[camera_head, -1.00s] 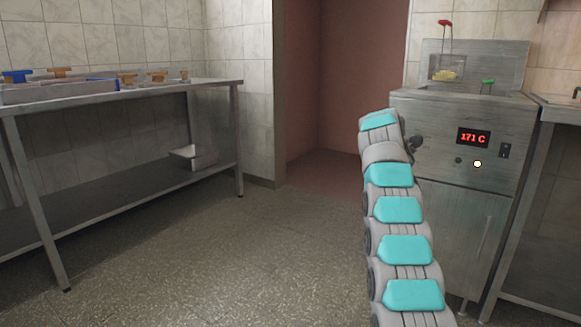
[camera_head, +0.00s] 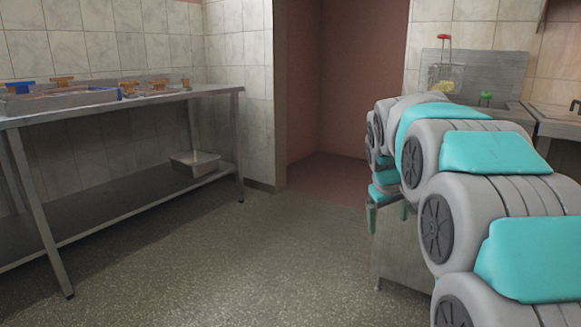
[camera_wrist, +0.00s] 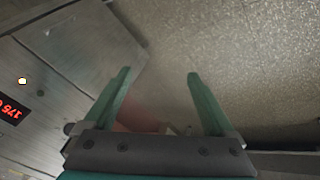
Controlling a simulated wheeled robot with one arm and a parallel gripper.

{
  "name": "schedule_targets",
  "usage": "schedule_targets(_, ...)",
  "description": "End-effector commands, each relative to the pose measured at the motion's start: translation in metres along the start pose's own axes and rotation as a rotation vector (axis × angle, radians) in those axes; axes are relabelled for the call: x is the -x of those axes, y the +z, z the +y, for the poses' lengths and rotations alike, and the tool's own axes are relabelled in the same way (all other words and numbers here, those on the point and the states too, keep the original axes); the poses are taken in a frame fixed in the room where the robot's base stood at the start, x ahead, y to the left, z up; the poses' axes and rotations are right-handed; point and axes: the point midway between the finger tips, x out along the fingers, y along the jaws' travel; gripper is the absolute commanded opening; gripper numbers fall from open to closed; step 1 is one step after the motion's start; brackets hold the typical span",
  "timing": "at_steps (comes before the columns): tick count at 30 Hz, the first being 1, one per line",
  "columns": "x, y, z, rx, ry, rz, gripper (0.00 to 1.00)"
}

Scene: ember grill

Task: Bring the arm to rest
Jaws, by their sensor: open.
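My arm is raised and bent at the right side of the head view, its segments large and close to the camera. My gripper (camera_wrist: 158,100) shows in the wrist view with its two green fingers spread apart and nothing between them. In the head view the gripper (camera_head: 387,212) hangs below the bent arm, partly hidden, in front of the fryer (camera_head: 395,250). In the wrist view the fryer's metal front (camera_wrist: 75,45) is at the left and the speckled floor (camera_wrist: 235,70) fills the right.
A steel table (camera_head: 120,103) along the left wall holds trays and several wooden-handled items; a metal pan (camera_head: 195,163) sits on its lower shelf. A red-handled basket (camera_head: 444,75) and a green-handled item (camera_head: 486,97) stand on the fryer. The floor (camera_head: 240,250) in the middle is clear.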

Motion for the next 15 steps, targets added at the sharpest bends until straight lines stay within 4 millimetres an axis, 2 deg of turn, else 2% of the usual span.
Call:
schedule_targets(1, 0.010, 0.022, -0.010, -0.011, -0.020, -0.027, 0.90)
schedule_targets(3, 0.016, 0.052, -0.024, -0.029, -0.049, -0.066, 0.90)
schedule_targets(8, 0.030, 0.123, -0.059, -0.068, -0.111, -0.160, 0.90)
schedule_targets(15, 0.051, 0.238, -0.112, -0.130, -0.193, -0.309, 0.90)
